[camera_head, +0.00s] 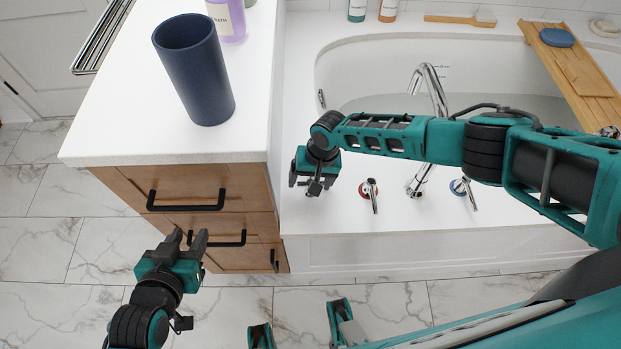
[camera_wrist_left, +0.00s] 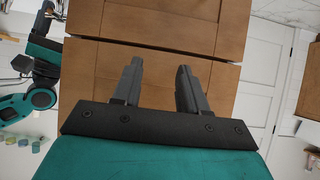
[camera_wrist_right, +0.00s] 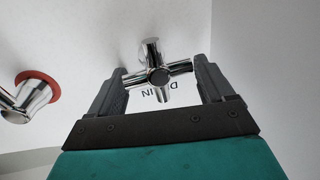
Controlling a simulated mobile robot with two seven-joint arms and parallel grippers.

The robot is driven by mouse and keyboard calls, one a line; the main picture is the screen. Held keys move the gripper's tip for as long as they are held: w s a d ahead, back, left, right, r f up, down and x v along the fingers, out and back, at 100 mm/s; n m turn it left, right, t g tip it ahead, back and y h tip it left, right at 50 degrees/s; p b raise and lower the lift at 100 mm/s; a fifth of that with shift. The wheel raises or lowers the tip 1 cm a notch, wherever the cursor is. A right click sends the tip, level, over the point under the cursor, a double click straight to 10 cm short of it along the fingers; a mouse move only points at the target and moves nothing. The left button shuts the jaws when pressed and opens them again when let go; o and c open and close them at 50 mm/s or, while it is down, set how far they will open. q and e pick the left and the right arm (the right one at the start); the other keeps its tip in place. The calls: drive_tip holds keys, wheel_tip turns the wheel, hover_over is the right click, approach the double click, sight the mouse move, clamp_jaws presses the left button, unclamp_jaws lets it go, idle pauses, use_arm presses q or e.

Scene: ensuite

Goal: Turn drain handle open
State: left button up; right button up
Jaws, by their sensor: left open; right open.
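The drain handle (camera_wrist_right: 158,76) is a chrome cross on a short stem in the right wrist view. Part of a "DRAIN" label (camera_wrist_right: 160,92) shows behind it, cut by the handle. My right gripper (camera_wrist_right: 160,80) is open, with one finger on each side of the cross; its horizontal arms reach close to both fingers. I cannot tell whether they touch. In the head view my right gripper (camera_head: 314,182) is over the white tub deck, hiding most of the handle. My left gripper (camera_head: 188,240) is open and empty in front of the drawers.
A red-ringed tap handle (camera_head: 369,190), a chrome spout (camera_head: 430,88) and a blue-ringed tap handle (camera_head: 462,187) stand right of my right gripper. The wooden cabinet (camera_head: 240,195) with black pulls is at left, with a dark blue cup (camera_head: 195,75) on top.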

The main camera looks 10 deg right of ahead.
drive_tip(key=shift+c, duration=0.2)
drive_tip(key=c, duration=0.6)
drive_tip(key=shift+c, duration=0.2)
